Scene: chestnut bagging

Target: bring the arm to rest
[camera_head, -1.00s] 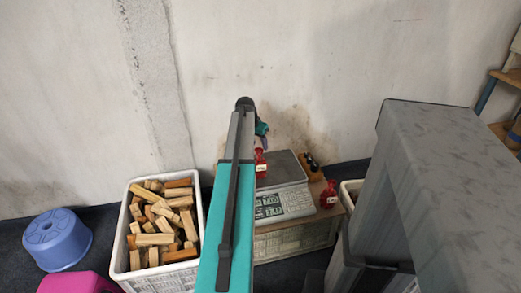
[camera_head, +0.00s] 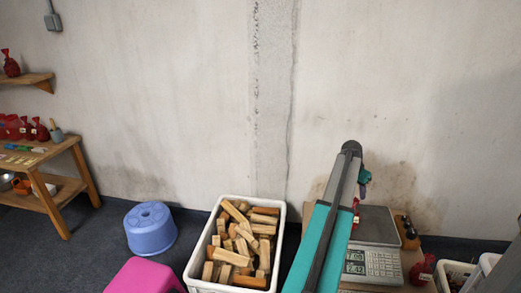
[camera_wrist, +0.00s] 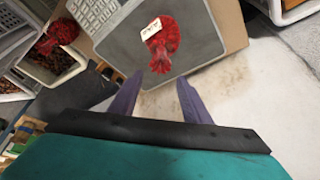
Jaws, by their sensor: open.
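My gripper (camera_wrist: 160,77) is open, its two purple fingers apart with nothing between them. In the head view my gripper (camera_head: 364,178) is at the far end of my teal arm, mostly hidden behind it. A red net bag (camera_wrist: 162,45) with a white tag lies on the scale's grey plate (camera_wrist: 125,50), just beyond the fingertips and apart from them. In the head view the scale (camera_head: 372,262) stands to the right of my arm, and only a bit of the red bag (camera_head: 357,210) shows beside the arm.
A white crate of wood blocks (camera_head: 205,235) stands left of my arm. A blue stool (camera_head: 150,235) and a pink stool (camera_head: 145,277) are further left. A wooden table (camera_head: 60,160) with red bags stands at the far left. Another red bag (camera_head: 423,270) is right of the scale.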

